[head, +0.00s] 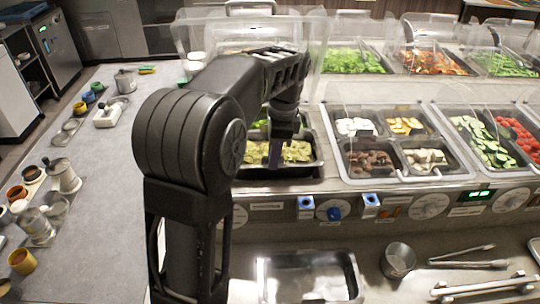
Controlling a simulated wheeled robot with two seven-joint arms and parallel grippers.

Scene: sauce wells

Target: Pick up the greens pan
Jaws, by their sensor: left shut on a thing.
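The greens pan (318,163) is a dark pan holding pale green leafy food. It is at the centre of the head view, at the left end of the front row of the counter. My left gripper (275,157) comes down over the pan from above and is shut on it. The arm hides the pan's left and back parts, and the exact grip point is hard to see. Whether the pan is raised off the counter I cannot tell. My right gripper is out of view.
Other food wells (400,150) adjoin on the right, under clear guards. A lettuce pan (355,60) lies behind. An empty metal tray (310,278), a round metal cup (398,260) and tongs (468,263) are on the lower shelf. The grey counter (105,190) at left has clear room.

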